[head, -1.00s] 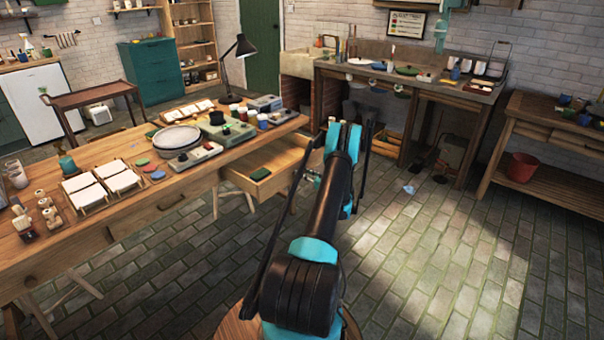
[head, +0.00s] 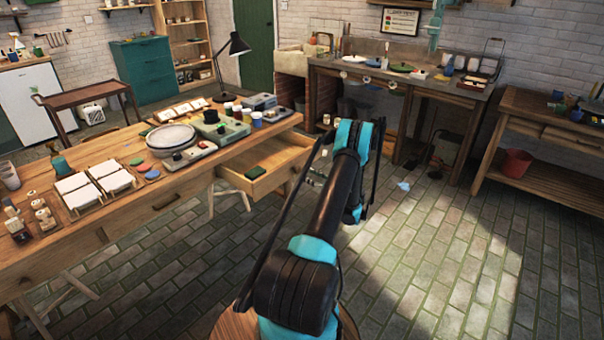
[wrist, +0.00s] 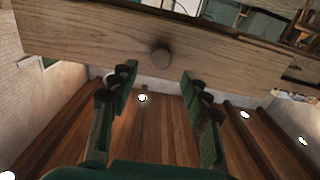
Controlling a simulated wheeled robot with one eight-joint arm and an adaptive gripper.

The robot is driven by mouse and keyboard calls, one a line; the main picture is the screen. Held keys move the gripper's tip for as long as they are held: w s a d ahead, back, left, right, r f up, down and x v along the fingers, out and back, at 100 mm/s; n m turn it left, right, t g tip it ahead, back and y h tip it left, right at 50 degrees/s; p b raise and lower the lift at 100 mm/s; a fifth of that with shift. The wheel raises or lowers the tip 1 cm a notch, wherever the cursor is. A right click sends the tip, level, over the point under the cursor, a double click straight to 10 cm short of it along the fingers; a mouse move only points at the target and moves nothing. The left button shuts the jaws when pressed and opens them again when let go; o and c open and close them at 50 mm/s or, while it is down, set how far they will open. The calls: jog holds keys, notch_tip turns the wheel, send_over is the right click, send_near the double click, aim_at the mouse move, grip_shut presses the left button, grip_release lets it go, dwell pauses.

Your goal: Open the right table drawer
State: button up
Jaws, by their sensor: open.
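The right table drawer (head: 285,178) stands pulled out from the long wooden table in the head view. A small dark green block (head: 255,173) lies in it. In the wrist view the drawer's wooden front (wrist: 90,40) spans the top, with a round wooden knob (wrist: 161,57) in its middle. My gripper (wrist: 158,80) is open, with its two green and black fingers spread to the left and right, just below the knob in the picture. No contact with the knob is visible. In the head view my arm hides most of the gripper.
The table (head: 130,205) carries paint jars, a turntable, tiles and a black lamp (head: 232,50). A sink bench (head: 400,85) stands at the back and a workbench (head: 545,120) with a red bucket (head: 516,163) at the right. The tiled floor (head: 440,250) right of my arm is clear.

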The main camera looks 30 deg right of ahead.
jog(key=shift+v, duration=2.25)
